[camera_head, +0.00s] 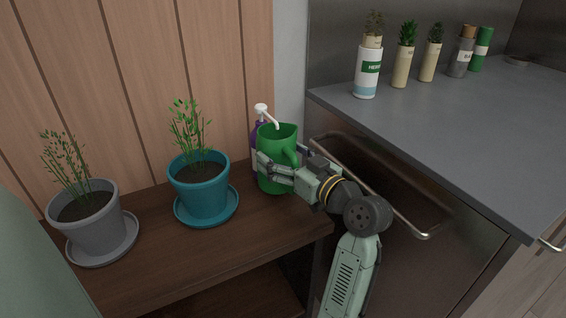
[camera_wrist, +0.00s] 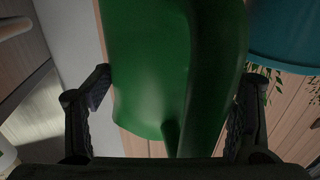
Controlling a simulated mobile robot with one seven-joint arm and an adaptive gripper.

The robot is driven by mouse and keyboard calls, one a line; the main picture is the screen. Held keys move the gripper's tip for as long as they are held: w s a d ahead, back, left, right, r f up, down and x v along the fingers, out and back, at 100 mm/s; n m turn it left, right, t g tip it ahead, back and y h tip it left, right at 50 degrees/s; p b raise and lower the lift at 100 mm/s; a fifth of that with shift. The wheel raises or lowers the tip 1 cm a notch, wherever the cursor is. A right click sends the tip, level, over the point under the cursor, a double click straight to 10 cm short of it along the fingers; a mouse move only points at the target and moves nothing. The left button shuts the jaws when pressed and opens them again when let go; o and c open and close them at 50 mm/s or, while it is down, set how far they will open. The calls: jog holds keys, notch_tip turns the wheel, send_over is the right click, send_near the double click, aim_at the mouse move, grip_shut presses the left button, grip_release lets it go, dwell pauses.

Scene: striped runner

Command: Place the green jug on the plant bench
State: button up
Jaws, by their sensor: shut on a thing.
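The green jug (camera_head: 276,150) is upright at the right end of the dark wooden plant bench (camera_head: 262,235) in the head view. My gripper (camera_head: 283,164) is shut on the jug from the right, with a finger on each side of its body. In the wrist view the jug (camera_wrist: 150,70) fills the middle between the two dark fingers of my gripper (camera_wrist: 165,110). The jug's base is at the level of the bench top or just above it; I cannot tell whether it touches.
A purple pump bottle (camera_head: 256,135) stands close behind the jug, partly hidden. A teal potted plant (camera_head: 203,190) stands left of it, and a grey potted plant (camera_head: 90,220) farther left. A grey counter (camera_head: 450,125) with several jars and a metal rail (camera_head: 375,190) is at right.

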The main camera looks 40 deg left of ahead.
jog(key=shift+f, duration=1.05)
jog(key=shift+f, duration=0.2)
jog(key=o, duration=1.8)
